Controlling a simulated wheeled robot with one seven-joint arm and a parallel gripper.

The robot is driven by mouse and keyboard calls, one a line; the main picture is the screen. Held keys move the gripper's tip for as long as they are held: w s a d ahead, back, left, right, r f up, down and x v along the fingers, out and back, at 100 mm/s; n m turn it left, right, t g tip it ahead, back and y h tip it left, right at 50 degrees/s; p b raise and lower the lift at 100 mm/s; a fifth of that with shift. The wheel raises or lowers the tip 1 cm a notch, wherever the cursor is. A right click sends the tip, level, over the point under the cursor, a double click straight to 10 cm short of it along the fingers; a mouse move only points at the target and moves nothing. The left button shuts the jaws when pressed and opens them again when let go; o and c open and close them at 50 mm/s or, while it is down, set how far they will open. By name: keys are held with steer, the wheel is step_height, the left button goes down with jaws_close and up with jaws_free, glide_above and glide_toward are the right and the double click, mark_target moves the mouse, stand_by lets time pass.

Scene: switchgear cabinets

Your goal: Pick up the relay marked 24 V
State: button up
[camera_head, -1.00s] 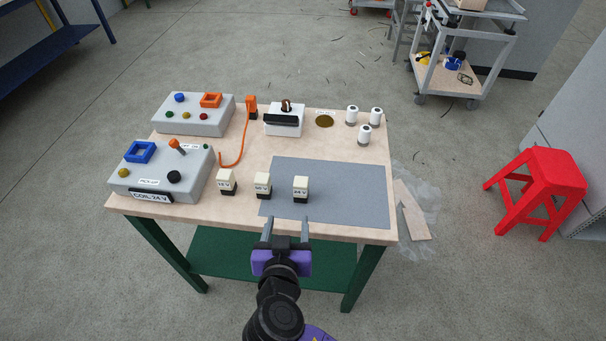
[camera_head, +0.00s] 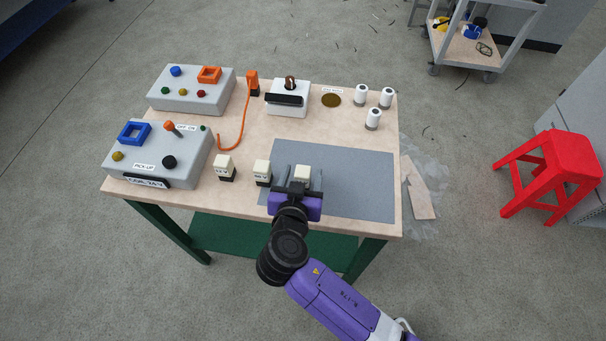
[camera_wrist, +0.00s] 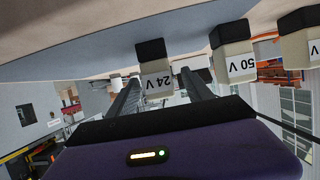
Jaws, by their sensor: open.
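The relay marked 24 V (camera_wrist: 158,82) is a small cream block with a black base. Its label shows upside down in the wrist view. In the head view it is the rightmost of the three relays (camera_head: 302,172), upright on the grey mat (camera_head: 362,180). My gripper (camera_head: 301,177) is open, with one finger on each side of this relay. The fingers look apart from it, with a gap on both sides. My gripper hides its lower part in the head view.
The relay marked 50 V (camera_wrist: 236,62) stands close to my left finger, also seen in the head view (camera_head: 262,171). Another relay (camera_head: 225,167) stands farther left. A grey box labelled PICK-UP (camera_head: 190,150) is at the left. The mat's right side is clear.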

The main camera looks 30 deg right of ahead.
mark_target(304, 168)
steer(key=shift+p+x, duration=0.35)
steer(key=shift+x, duration=1.4)
jaws_close()
